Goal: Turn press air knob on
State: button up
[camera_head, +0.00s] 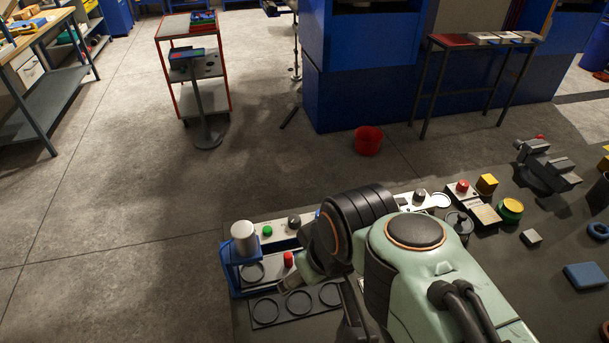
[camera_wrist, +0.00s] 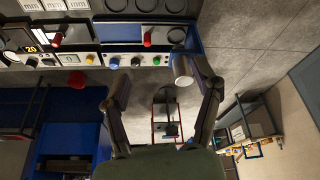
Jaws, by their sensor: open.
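The press is a blue frame (camera_head: 226,268) with a silver cylinder (camera_head: 243,232) on top, at the left end of the bench. Its pale control panel (camera_head: 280,232) carries a green button (camera_head: 267,230) and a dark knob (camera_head: 294,222), which I take to be the air knob. In the wrist view the dark knob (camera_wrist: 135,62) shows beside the green button (camera_wrist: 157,60). My gripper (camera_wrist: 160,68) is open and empty, its fingers spread wide. The silver cylinder (camera_wrist: 183,72) appears between the fingers in the picture; the depth is unclear. In the head view my arm hides much of the gripper.
A red knob (camera_head: 288,259) stands close to the press, behind a tray with round recesses (camera_head: 298,302). A second panel (camera_head: 419,200), a red button (camera_head: 462,187) and a vise (camera_head: 546,165) lie to the right. The floor left of the bench is clear.

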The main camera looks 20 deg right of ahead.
jog(key=w+d+f+n+t, duration=0.1)
jog(key=w+d+t, duration=0.1)
jog(key=w, duration=1.1)
jog(key=w+d+t, duration=0.1)
jog(key=w+d, duration=0.2)
jog(key=w, duration=0.9)
jog(key=w+d+f+m+g, duration=0.1)
jog(key=d+f, duration=0.1)
jog(key=f, duration=0.4)
jog(key=w+d+f, duration=0.1)
jog(key=d+f, duration=0.2)
jog(key=f, duration=0.4)
jog(key=w+d+f+m+g, duration=0.1)
jog(key=d+f, duration=0.2)
jog(key=f, duration=0.4)
jog(key=shift+d+f+m+g+y, duration=0.1)
jog(key=shift+f+m+g+y, duration=0.1)
jog(key=shift+m+g+y, duration=0.1)
jog(key=x, duration=0.4)
jog(key=shift+w+f, duration=0.1)
jog(key=shift+f, duration=0.3)
jog(key=shift+w+f, duration=0.3)
jog(key=shift+f, duration=0.3)
